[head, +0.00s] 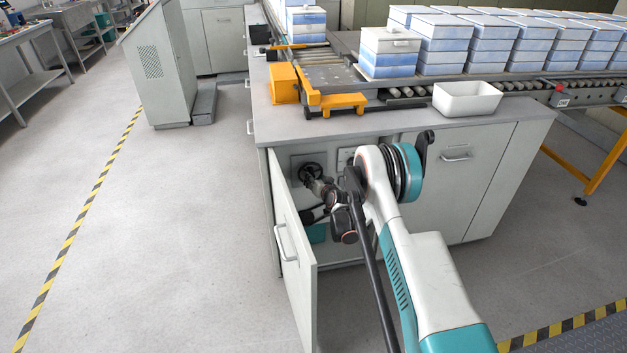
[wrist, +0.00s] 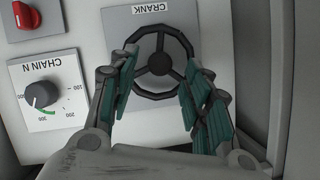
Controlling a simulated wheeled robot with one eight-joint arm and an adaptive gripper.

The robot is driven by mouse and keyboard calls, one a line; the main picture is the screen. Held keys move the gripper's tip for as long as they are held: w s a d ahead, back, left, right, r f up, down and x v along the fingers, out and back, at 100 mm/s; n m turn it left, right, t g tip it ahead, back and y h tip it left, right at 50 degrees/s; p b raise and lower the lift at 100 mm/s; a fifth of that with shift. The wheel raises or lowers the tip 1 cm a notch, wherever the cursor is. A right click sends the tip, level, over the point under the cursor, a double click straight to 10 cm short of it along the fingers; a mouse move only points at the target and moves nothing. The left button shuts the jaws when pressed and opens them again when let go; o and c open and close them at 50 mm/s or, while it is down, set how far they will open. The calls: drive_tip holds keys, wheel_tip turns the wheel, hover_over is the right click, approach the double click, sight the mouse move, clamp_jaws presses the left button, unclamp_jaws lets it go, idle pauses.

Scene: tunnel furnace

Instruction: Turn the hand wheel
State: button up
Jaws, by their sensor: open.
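The hand wheel is a black three-spoke wheel (wrist: 160,62) on a light plate labelled CRANK in the wrist view. In the head view the wheel (head: 311,171) sits inside the open cabinet, partly hidden by my arm. My gripper (wrist: 158,80) is open, with its teal-padded fingers on the left and right of the wheel. The fingers overlap the lower left and lower right of the rim in the picture. I cannot tell whether they touch it. In the head view my gripper (head: 320,185) reaches into the cabinet from the right.
The cabinet door (head: 293,262) stands open on the left of the opening. A dial labelled CHAIN N (wrist: 40,94) and a red knob (wrist: 26,15) are left of the wheel. The cabinet wall (wrist: 260,75) is close on the right. A white bin (head: 467,98) stands on the countertop.

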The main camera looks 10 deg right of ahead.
drive_tip(key=v, duration=0.9)
